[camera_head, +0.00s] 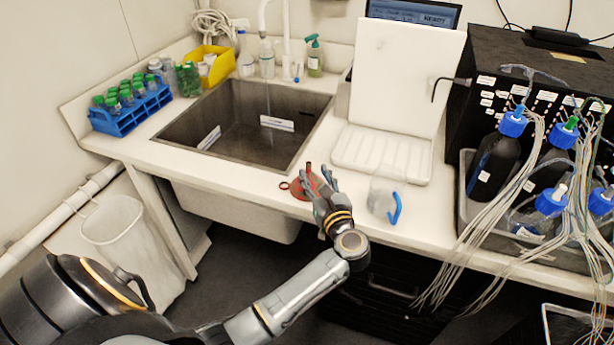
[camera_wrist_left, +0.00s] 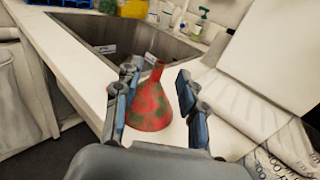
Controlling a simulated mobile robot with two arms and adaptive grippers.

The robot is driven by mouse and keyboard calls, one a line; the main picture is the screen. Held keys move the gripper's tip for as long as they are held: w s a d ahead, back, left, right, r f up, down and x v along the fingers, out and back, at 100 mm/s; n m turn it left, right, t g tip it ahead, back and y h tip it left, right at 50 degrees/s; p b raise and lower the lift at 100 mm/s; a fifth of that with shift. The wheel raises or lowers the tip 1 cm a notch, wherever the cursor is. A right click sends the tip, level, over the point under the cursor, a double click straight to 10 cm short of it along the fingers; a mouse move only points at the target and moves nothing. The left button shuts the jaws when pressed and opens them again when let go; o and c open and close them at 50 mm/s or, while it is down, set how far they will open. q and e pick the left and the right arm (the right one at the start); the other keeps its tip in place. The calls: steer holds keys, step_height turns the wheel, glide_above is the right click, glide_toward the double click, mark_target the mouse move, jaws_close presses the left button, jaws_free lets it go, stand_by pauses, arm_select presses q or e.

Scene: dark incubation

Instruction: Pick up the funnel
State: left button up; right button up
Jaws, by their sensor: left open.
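The red funnel (camera_wrist_left: 150,108) with dark greenish patches stands on the white counter, wide end down and spout up, in the left wrist view. In the head view the funnel (camera_head: 299,190) is partly hidden behind my left gripper (camera_head: 318,183), near the counter's front edge beside the sink. My left gripper is open. In the left wrist view its fingers (camera_wrist_left: 153,98) are on either side of the funnel, with a gap visible on the right side. Whether the left finger touches it I cannot tell. My right gripper is not in view.
The sink (camera_head: 245,125) lies behind and left of the funnel. A clear beaker with a blue handle (camera_head: 384,203) stands to the right at the counter edge. A white open-lidded device (camera_head: 385,150) stands behind, and tubed bottles (camera_head: 497,155) are further right.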

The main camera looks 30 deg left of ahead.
mark_target(310, 165)
arm_select(q)
steer(key=shift+w+a, duration=0.4)
steer(key=shift+w, duration=0.05)
steer(key=shift+w+a+r+p, duration=0.15)
steer(key=shift+w+a+p, duration=0.15)
steer(key=shift+p, duration=0.15)
steer(key=x, duration=0.1)
steer(key=p+x, duration=0.1)
steer(key=x, duration=0.1)
steer(key=shift+w+a+f+p, duration=0.15)
steer(key=shift+a+f+p, duration=0.1)
steer(key=shift+f+p, duration=0.05)
steer(key=shift+w+a+f, duration=0.15)
steer(key=shift+w+a, duration=0.1)
steer(key=c, duration=0.7)
jaws_close()
